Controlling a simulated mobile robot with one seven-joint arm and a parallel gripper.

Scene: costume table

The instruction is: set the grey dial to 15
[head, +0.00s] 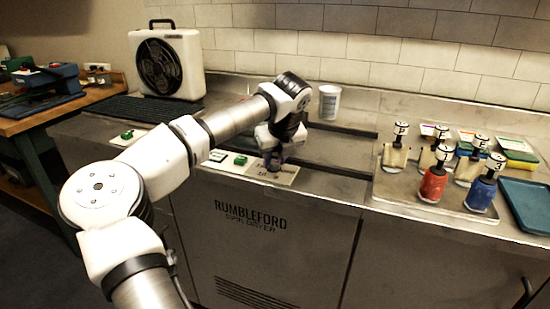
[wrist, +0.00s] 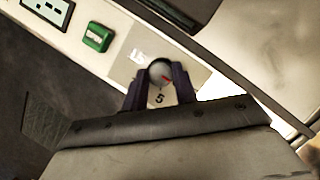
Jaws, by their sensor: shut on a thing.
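My gripper (wrist: 159,84) is shut on the dial, one dark finger on each side. In the head view my gripper (head: 272,163) is over the right end of the panel, and the dial is hidden there.
A green switch (wrist: 97,37) and a small display (wrist: 48,10) are beside the dial on the same panel. To the right, a tray (head: 388,188) holds several bottles, including a red one (head: 432,185) and a blue one (head: 480,194). A white cup (head: 329,102) stands behind the gripper.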

